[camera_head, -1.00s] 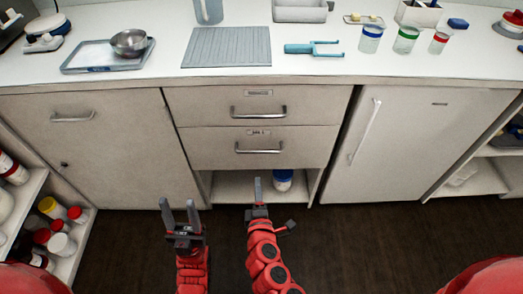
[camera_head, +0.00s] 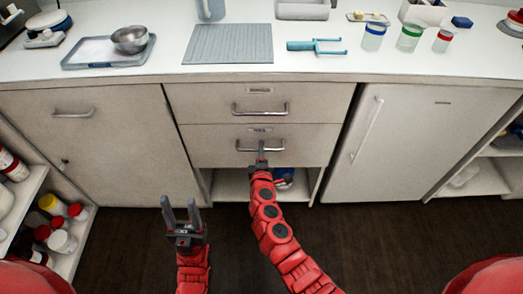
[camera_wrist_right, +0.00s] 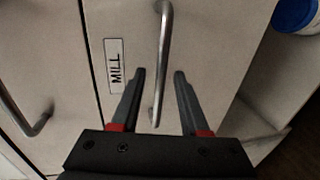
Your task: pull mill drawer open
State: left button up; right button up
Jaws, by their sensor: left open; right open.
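The mill drawer (camera_head: 215,142) is the lower of two drawers in the cabinet and is shut. Its label (camera_wrist_right: 115,66) reads MILL in the right wrist view. Its metal bar handle (camera_head: 245,150) also shows in the right wrist view (camera_wrist_right: 164,45). My right gripper (camera_head: 262,149) is open at the handle. In the right wrist view its two fingertips (camera_wrist_right: 158,73) lie on either side of the bar, with gaps to it; contact is not visible. My left gripper (camera_head: 181,205) is open and empty, low in front of the cabinet, apart from the drawer.
The upper drawer (camera_head: 205,104) is shut above. An open shelf below holds a blue-lidded jar (camera_head: 284,178), partly hidden by my right arm. A door (camera_head: 100,150) and a white fridge (camera_head: 400,150) flank the drawers. The floor in front is clear.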

jog(key=shift+w+f, duration=0.2)
jog(key=shift+w, duration=0.4)
grip_shut()
dwell(1.1)
